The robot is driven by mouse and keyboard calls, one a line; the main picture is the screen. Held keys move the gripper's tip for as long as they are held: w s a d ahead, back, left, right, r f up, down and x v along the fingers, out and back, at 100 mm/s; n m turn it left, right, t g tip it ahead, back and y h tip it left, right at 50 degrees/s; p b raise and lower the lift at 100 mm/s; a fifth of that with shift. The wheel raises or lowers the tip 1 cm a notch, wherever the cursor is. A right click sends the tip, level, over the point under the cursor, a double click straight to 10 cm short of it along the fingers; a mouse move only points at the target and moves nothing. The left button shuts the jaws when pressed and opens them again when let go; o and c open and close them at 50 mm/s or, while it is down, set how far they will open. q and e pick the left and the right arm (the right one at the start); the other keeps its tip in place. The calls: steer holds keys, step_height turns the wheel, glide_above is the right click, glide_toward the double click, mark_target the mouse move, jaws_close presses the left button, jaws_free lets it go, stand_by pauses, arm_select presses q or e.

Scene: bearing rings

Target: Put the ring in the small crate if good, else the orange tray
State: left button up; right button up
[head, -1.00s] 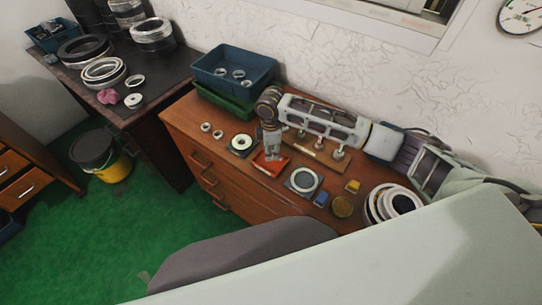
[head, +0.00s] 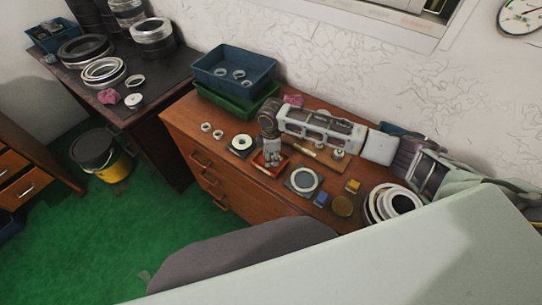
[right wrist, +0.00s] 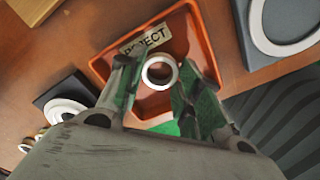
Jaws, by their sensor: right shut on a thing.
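My right gripper (head: 271,162) is low over the small orange tray (head: 257,169) on the wooden cabinet. In the right wrist view its fingers (right wrist: 155,85) are shut on a pale metal ring (right wrist: 147,77), seen against the orange tray (right wrist: 203,38) and its REJECT label (right wrist: 145,39). I cannot tell whether the ring touches the tray floor. In the head view the ring is hidden by the gripper. A blue crate (head: 222,84) with several rings in it sits on a green crate at the cabinet's back left. My left gripper is not in view.
Two small rings (head: 206,127) lie near the cabinet's left edge. A dark square with a white disc (head: 241,145) is left of the tray. A grey plate with a large ring (head: 304,181) is right of it. Stacked big rings (head: 394,205) stand farther right.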

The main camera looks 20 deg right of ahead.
steer(key=o, duration=0.8)
steer(key=shift+o, duration=0.2)
step_height(320, 180, up, 12)
steer(key=shift+r, duration=0.1)
steer(key=shift+a, duration=0.1)
stand_by(0.9)
